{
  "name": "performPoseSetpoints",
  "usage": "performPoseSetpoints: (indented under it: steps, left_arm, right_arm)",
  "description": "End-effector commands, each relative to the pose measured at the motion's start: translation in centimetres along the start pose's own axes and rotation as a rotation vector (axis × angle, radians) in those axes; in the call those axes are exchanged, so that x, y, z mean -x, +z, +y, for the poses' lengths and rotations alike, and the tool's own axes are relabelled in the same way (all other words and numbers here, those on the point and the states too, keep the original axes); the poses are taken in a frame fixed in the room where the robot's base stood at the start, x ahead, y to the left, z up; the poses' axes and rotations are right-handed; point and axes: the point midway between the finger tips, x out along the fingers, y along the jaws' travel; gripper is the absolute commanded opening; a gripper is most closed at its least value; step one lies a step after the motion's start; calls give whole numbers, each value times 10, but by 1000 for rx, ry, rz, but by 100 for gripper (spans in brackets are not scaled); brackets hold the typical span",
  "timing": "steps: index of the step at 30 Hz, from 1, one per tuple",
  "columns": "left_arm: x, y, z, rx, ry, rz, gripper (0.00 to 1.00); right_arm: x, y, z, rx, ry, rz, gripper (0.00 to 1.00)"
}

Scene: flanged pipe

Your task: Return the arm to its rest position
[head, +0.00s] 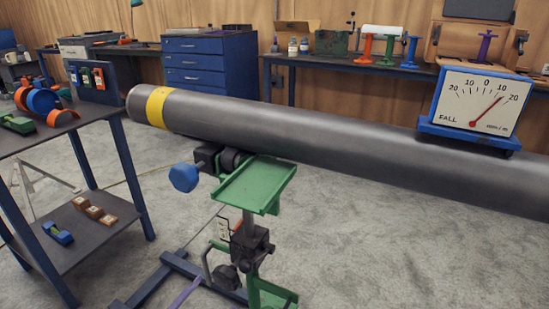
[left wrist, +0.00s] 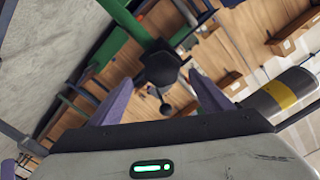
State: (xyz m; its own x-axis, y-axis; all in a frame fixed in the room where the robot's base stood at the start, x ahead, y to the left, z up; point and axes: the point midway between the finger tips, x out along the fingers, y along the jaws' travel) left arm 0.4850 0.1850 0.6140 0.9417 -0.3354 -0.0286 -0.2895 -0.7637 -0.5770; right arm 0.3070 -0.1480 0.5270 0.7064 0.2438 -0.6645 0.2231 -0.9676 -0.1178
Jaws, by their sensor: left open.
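My left gripper (left wrist: 157,80) shows in the left wrist view as two purple fingers, spread apart. A dark knob-like part (left wrist: 160,65) on a green arm appears between and beyond them; I see no grip on it. In the head view only a purple sliver (head: 186,292) shows at the bottom edge, probably a finger. The grey pipe (head: 300,135) with a yellow band (head: 156,107) lies across the head view, passing behind the green-topped stand (head: 255,185). My right gripper is in neither view.
A blue-framed gauge (head: 485,100) sits on the pipe, its red needle right of zero. A shelf cart (head: 85,115) stands at left, holding clamps and small blocks. Drawers (head: 205,65) and a bench (head: 345,65) line the back. Carpet (head: 390,250) at right is clear.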

Motion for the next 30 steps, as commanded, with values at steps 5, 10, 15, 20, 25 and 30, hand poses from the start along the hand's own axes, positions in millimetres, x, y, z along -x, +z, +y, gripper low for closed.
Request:
performPoseSetpoints:
  steps: [5, 10, 15, 20, 25, 30]
  left_arm:
    - [9, 7, 17, 108, 66, -183, 72]
    - [41, 17, 34, 259, 140, -460, 72]
    - [93, 22, 46, 394, 185, -733, 72]
    - [135, 20, 50, 475, 203, -911, 72]
    - [170, 15, 52, 533, 211, -1046, 72]
    - [202, 9, 53, 583, 212, -1163, 72]
  right_arm:
    - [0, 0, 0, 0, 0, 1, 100]
    - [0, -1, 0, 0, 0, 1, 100]
    - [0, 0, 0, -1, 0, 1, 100]
    - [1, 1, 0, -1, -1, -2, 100]
    - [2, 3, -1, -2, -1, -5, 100]
    - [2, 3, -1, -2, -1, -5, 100]
